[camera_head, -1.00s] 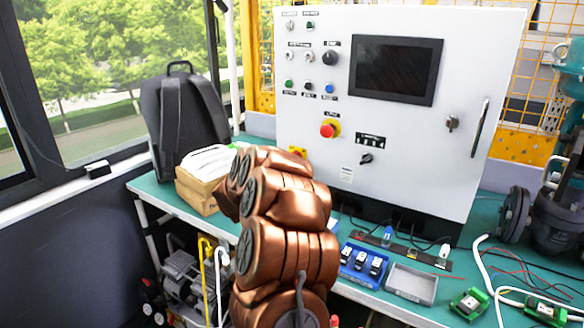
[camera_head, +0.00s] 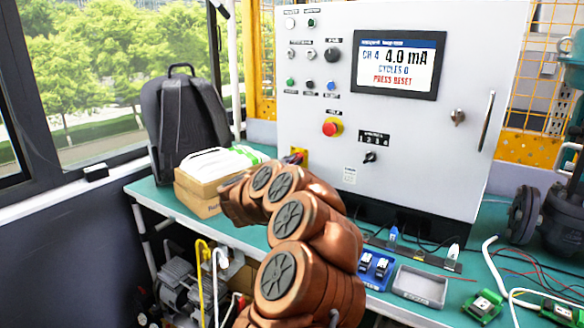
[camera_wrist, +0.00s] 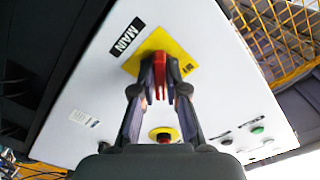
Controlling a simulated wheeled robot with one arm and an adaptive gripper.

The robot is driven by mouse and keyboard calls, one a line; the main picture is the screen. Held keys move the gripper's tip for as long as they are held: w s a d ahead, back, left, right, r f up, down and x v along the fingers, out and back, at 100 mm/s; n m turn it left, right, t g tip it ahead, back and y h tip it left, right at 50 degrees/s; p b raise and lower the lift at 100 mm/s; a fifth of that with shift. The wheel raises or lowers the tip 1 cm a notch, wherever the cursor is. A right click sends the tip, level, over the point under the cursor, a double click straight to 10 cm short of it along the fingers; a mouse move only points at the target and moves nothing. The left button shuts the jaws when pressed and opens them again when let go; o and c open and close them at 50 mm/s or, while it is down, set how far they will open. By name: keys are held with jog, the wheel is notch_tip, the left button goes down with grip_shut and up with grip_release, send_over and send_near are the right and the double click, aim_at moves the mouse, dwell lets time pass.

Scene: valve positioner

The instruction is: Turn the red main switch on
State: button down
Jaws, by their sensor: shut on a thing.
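The red main switch (camera_wrist: 158,68) sits on a yellow plate (camera_wrist: 131,65) beside a black label reading MAIN (camera_wrist: 126,38) in the wrist view. My gripper (camera_wrist: 159,84) is shut on the red switch, one finger on each side of it. The cabinet's screen (camera_head: 398,65) is lit and reads CH 4, 4.0 mA, CYCLES 0, PRESS RESET.
A red mushroom button (camera_head: 330,128) on yellow sits near my gripper, up and right of the main switch. A black rotary knob (camera_head: 370,157) is beyond it. Boxes (camera_head: 199,187), a blue tray (camera_head: 377,270) and a grey tray (camera_head: 419,285) lie on the green bench.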

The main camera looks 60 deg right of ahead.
dwell(0.4)
jog(key=c, duration=1.2)
grip_release()
jog(key=shift+a, duration=0.1)
jog(key=a, duration=1.1)
jog(key=shift+s+a, duration=0.3)
jog(key=shift+a, duration=0.1)
jog(key=shift+w, duration=0.1)
